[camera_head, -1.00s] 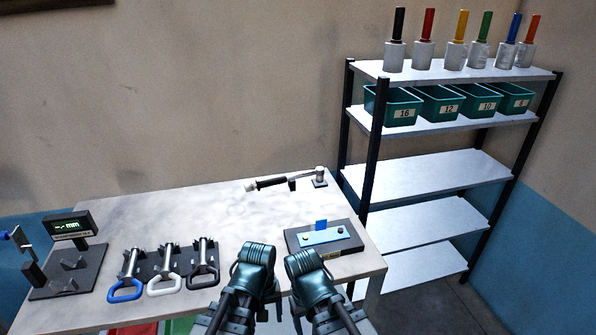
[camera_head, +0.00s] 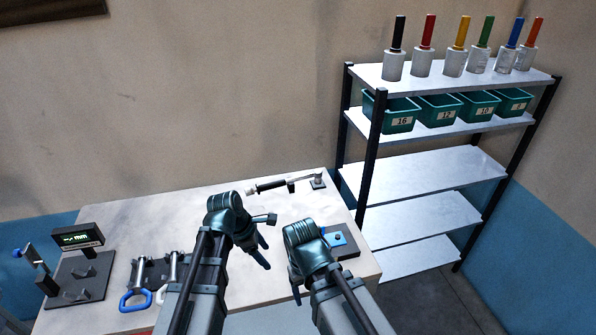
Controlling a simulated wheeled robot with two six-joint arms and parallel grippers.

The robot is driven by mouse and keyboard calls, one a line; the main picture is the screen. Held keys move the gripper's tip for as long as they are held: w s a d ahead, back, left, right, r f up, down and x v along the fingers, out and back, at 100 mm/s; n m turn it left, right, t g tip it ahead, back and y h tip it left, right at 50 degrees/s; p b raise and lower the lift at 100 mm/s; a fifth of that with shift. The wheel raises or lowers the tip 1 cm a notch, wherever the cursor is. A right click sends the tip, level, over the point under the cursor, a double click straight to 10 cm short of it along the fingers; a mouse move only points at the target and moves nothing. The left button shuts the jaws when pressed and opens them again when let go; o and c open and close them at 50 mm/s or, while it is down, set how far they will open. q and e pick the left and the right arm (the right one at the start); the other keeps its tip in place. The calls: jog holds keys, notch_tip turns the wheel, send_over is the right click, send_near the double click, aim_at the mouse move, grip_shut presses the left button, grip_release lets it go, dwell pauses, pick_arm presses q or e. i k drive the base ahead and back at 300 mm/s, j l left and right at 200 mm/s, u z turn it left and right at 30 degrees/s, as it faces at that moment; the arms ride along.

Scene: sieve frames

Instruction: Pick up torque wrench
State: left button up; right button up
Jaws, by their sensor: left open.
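The torque wrench (camera_head: 270,186) lies near the back edge of the table, with its black handle to the left and its metal head at a small stand (camera_head: 318,181) on the right. My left gripper (camera_head: 268,241) is open and empty over the middle of the table. Its two fingers are spread apart, nearer to me than the wrench and not touching it. My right gripper (camera_head: 297,291) is low over the front right of the table, in front of a dark block with a blue plate (camera_head: 340,239). Its jaw opening is hidden by its own body.
A digital gauge (camera_head: 78,240) stands at the table's left. Handled tools, one blue (camera_head: 135,300), lie beside it, partly behind my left arm. A metal shelf (camera_head: 430,180) with green bins (camera_head: 398,115) and coloured-handled tools stands at the right. The table's back left is clear.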

aim_at(318, 173)
jog(key=i, duration=1.35)
